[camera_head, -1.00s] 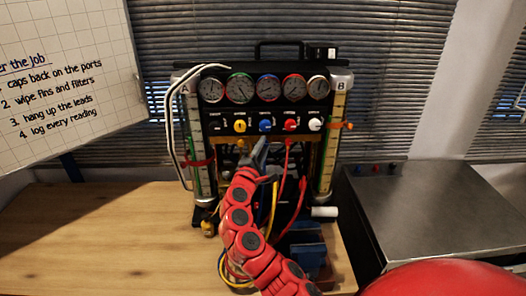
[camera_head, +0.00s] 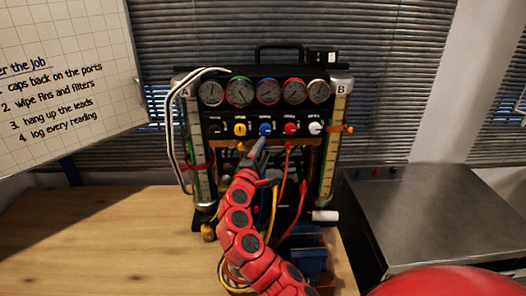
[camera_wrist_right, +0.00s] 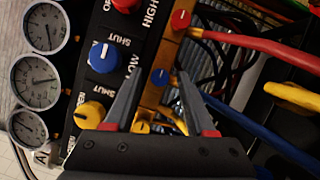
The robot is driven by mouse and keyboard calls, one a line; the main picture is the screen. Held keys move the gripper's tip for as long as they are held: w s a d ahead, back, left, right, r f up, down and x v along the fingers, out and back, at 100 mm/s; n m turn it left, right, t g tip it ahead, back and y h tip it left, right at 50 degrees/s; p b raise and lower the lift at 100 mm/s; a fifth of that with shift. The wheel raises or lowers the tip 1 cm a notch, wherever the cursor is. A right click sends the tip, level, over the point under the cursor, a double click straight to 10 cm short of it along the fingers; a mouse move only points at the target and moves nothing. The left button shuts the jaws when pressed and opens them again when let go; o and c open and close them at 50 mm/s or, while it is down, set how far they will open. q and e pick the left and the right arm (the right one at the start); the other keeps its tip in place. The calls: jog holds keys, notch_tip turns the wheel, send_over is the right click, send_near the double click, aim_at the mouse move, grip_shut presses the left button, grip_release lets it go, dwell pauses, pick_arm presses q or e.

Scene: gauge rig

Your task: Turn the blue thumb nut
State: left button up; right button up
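The blue thumb nut (camera_wrist_right: 160,77) is a small round cap on the brass strip in the right wrist view. It lies between the fingertips of my right gripper (camera_wrist_right: 158,84), which is open with a gap on both sides of the nut. I cannot tell how far the fingers are from it in depth. In the head view my right gripper (camera_head: 262,145) points up at the rig's front, just below the blue knob (camera_head: 265,129), and covers the thumb nut there. The larger blue knob (camera_wrist_right: 103,57) also shows in the wrist view. My left gripper is not in view.
A red thumb nut (camera_wrist_right: 181,19) with a red hose (camera_wrist_right: 260,48) and a yellow thumb nut (camera_wrist_right: 141,127) flank the blue one. A yellow knob (camera_wrist_right: 90,114) and gauges (camera_wrist_right: 36,80) are close by. The wooden bench (camera_head: 100,235) is clear at left.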

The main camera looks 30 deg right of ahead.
jog(key=shift+s+a, duration=0.1)
jog(key=shift+s+a+f, duration=0.15)
jog(key=shift+a, duration=0.05)
jog(key=b+v, duration=0.5)
jog(key=v, duration=1.1)
jog(key=shift+s+a, duration=0.15)
jog(key=shift+a, duration=0.15)
